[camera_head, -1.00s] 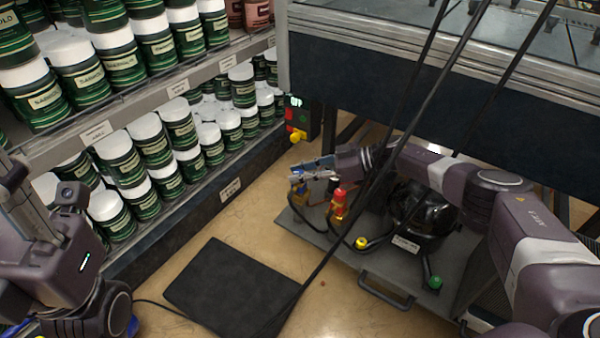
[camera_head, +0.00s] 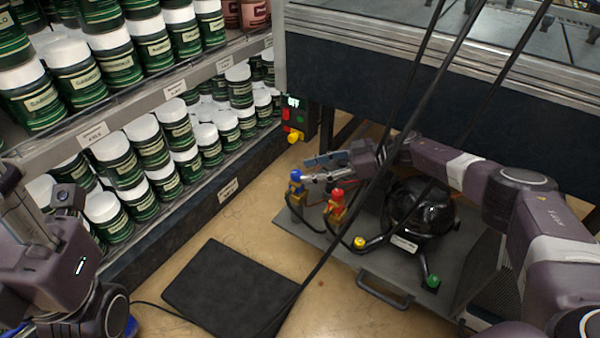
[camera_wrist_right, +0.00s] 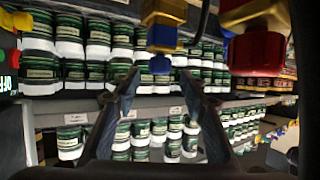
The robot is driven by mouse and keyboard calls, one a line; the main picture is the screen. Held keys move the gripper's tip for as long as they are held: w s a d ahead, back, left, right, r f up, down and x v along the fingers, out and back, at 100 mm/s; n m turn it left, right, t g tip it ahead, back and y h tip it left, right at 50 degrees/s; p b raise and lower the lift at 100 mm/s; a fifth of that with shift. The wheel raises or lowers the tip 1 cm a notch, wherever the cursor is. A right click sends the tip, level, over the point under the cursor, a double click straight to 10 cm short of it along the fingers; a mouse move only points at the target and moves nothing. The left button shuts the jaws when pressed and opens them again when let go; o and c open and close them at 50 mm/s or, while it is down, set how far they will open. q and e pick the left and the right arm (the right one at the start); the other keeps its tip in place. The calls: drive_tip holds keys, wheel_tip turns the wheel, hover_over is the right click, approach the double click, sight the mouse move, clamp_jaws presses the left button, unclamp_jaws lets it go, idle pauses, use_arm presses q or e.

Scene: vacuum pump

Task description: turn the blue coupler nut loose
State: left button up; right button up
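The blue coupler nut (camera_head: 297,175) sits on top of a yellow brass fitting at the left edge of the pump's grey base plate. In the right wrist view, which looks upside down, the blue nut (camera_wrist_right: 160,64) shows between and just beyond my spread fingertips, with the yellow fitting above it. My right gripper (camera_head: 312,168) is open and empty, close beside the nut; contact cannot be made out. A red coupler (camera_head: 337,195) on a similar fitting stands just to the right. My left arm is at the left edge; its fingers are not clear.
The dark pump (camera_head: 422,208) stands on the base plate (camera_head: 385,262) with a handle, hoses, and yellow and green knobs. A black mat (camera_head: 225,285) lies on the floor. Shelves of green jars (camera_head: 120,160) line the left. Dark cables cross in front.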

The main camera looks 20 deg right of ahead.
drive_tip(key=v, duration=0.7)
drive_tip(key=shift+s+d, duration=0.1)
